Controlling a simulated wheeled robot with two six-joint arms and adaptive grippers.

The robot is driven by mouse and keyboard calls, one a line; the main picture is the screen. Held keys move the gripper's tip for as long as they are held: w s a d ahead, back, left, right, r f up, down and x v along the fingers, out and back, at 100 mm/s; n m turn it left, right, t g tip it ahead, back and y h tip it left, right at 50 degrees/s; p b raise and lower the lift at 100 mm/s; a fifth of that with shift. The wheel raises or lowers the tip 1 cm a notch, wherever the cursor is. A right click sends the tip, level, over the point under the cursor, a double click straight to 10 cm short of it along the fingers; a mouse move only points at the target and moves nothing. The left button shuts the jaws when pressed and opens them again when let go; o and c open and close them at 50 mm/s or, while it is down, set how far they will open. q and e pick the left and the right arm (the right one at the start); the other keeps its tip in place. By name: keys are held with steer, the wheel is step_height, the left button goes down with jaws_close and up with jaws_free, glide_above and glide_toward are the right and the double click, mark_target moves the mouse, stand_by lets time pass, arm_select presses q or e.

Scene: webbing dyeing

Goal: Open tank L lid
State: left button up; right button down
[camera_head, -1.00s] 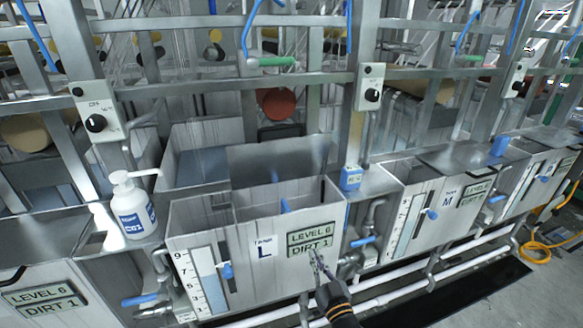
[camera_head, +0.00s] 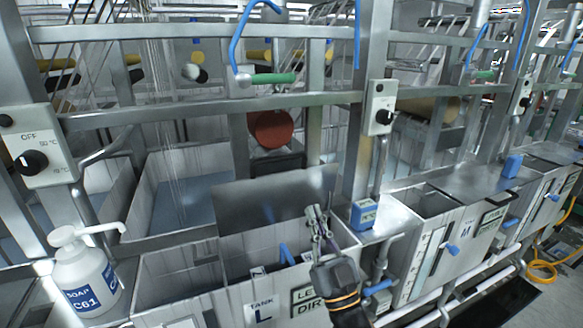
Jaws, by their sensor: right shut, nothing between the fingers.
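Tank L (camera_head: 235,305) is a grey steel tank at the bottom middle, marked "TANK L", with a partly covered label plate at its front. Its lid (camera_head: 270,203), a flat metal sheet, stands raised and tilted at the back edge, and the tank's inside shows. A blue handle (camera_head: 284,255) shows at the tank opening. My right gripper (camera_head: 318,212) is shut and empty, over the right part of the tank, in front of the lid's right end. Whether it touches the lid I cannot tell. My left gripper is not in view.
A white soap bottle (camera_head: 86,275) stands left of the tank. Tank M (camera_head: 455,245) is further right.

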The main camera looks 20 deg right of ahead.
mark_target(295, 171)
steer(key=p+x, duration=0.1)
steer(key=x, duration=0.3)
steer(key=w+f+p+x, duration=0.1)
steer(key=x, duration=0.3)
steer(key=f+p+x, duration=0.1)
steer(key=x, duration=0.2)
steer(key=shift+w+r+p, duration=0.3)
steer(key=shift+w+p, duration=0.1)
steer(key=shift+w, duration=0.25)
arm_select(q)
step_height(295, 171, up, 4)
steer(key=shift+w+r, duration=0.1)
arm_select(e)
steer(key=shift+w+f, duration=0.1)
steer(key=shift+w, duration=0.25)
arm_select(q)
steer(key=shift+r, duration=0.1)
